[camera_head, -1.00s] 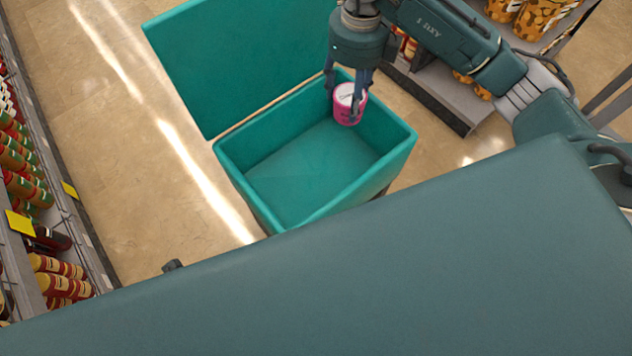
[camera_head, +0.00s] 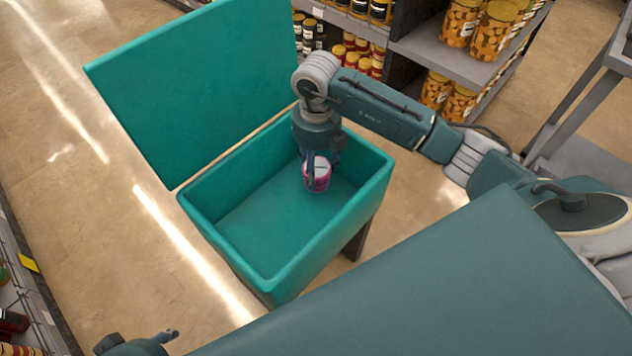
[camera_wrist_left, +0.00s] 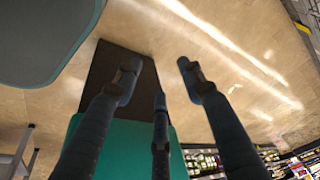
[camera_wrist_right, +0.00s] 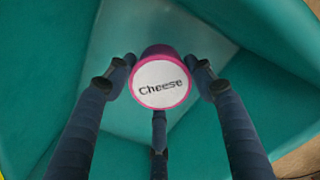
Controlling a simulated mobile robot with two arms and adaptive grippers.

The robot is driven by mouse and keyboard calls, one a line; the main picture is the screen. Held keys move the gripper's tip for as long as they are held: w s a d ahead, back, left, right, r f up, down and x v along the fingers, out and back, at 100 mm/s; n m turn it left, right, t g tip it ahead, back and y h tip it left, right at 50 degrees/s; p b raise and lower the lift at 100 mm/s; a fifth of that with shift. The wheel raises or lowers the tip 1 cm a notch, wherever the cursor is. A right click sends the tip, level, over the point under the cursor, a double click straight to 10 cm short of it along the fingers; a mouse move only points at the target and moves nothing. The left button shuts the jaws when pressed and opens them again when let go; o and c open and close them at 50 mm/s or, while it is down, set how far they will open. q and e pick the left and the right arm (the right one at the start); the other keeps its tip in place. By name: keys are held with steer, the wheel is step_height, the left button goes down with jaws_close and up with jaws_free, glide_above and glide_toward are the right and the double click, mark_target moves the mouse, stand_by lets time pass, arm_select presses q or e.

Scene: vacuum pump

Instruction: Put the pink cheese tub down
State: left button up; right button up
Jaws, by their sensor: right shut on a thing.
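The pink cheese tub (camera_head: 318,182), with a white lid reading "Cheese", is inside the open teal bin (camera_head: 232,258), toward its back right. My right gripper (camera_head: 322,166) reaches down into the bin and is shut on the tub. In the right wrist view the tub (camera_wrist_right: 160,88) sits upright between the fingers of my right gripper (camera_wrist_right: 162,68), lid toward the camera. I cannot tell whether its base touches the bin floor. My left gripper (camera_wrist_left: 158,68) is open and empty in the left wrist view, outside the bin.
The bin's raised teal lid (camera_head: 195,85) stands behind and left. Shelves with jars (camera_head: 465,25) are at the back right. Another shelf (camera_head: 30,290) is at the left edge. The bin floor left of the tub is clear.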

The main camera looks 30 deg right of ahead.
steer(key=shift+f, duration=0.6)
step_height(320, 180, down, 4)
steer(key=shift+r+b, duration=0.25)
steer(key=shift+b, duration=0.3)
steer(key=shift+f, duration=0.3)
arm_select(q)
steer(key=w, duration=0.1)
steer(key=w+t, duration=0.1)
steer(key=shift+w+d+f, duration=0.15)
steer(key=shift+w+d, duration=0.2)
steer(key=shift+d, duration=0.05)
arm_select(e)
steer(key=shift+r, duration=0.1)
arm_select(q)
steer(key=shift+w, duration=0.15)
arm_select(e)
steer(key=o, duration=1.4)
arm_select(q)
steer(key=shift+w, duration=0.15)
